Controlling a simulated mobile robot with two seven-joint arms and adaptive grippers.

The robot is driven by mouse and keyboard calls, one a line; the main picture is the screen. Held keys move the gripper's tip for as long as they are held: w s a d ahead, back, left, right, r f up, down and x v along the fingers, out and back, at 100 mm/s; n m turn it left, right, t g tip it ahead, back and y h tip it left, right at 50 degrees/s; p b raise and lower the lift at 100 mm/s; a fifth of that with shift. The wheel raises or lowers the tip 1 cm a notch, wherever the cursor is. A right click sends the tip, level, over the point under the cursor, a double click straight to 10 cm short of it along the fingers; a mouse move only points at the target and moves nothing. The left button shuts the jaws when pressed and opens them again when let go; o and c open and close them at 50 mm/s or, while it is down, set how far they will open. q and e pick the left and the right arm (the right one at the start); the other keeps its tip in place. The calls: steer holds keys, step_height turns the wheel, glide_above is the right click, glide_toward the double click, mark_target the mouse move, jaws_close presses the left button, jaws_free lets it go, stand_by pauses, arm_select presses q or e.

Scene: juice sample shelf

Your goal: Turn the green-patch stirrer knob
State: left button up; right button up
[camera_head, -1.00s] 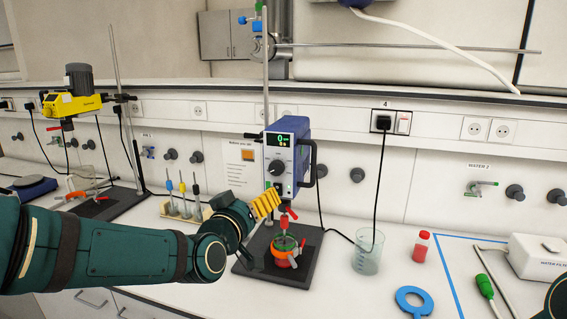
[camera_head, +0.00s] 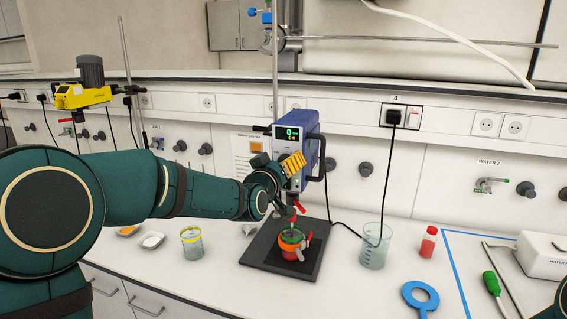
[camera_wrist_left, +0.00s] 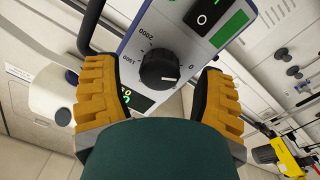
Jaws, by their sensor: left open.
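The blue stirrer (camera_head: 312,125) stands on a rod above a dark base plate, its lit display facing me. A green patch (camera_wrist_left: 230,28) is on the panel beside the power switch (camera_wrist_left: 203,18). My left gripper (camera_head: 277,163) is at the stirrer's front and hides the knob in the head view. Its yellow fingers are open, one on each side of the knob, with gaps between. My right gripper is out of view.
A red-and-green clamped vessel (camera_head: 291,243) is under the stirrer. A yellow stirrer (camera_head: 82,97) is at the left. The front bench is partly clear.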

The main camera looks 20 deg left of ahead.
arm_select(q)
steer(key=shift+w, duration=0.35)
steer(key=shift+c, duration=0.2)
jaws_close()
